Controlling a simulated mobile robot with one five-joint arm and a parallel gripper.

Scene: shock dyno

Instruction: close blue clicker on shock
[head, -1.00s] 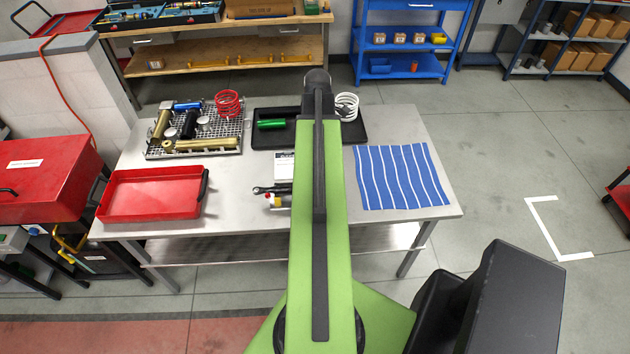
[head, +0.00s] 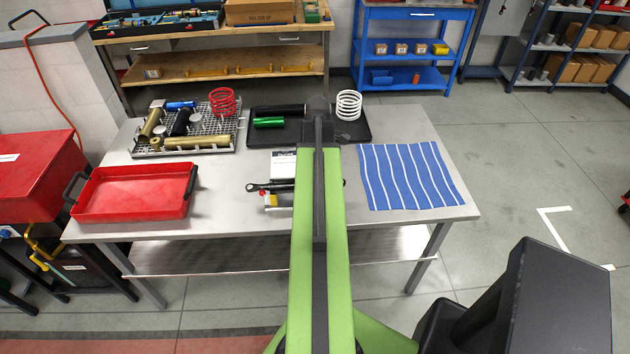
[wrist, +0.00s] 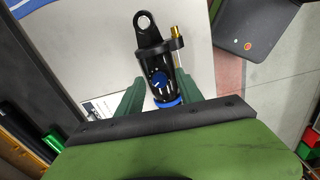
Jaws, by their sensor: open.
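The shock (wrist: 152,50) is black, with an eyelet at its upper end and a brass-tipped piece at its side. It lies on the bench, and in the head view its dark eyelet end (head: 262,187) shows left of my arm, the middle hidden behind the arm. The blue clicker (wrist: 158,79) is a round knob on the shock's face. A blue ring (wrist: 170,103) is below it. My gripper (wrist: 160,78) is open, its green fingers on either side of the shock body around the clicker. I cannot tell whether they touch it. The head view hides the gripper.
The metal bench (head: 235,205) holds a red tray (head: 130,215) at left, a parts grid (head: 225,150) and a black tray (head: 365,135) behind, and a blue striped cloth (head: 410,178) at right. A white sheet (head: 284,160) lies behind the shock.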

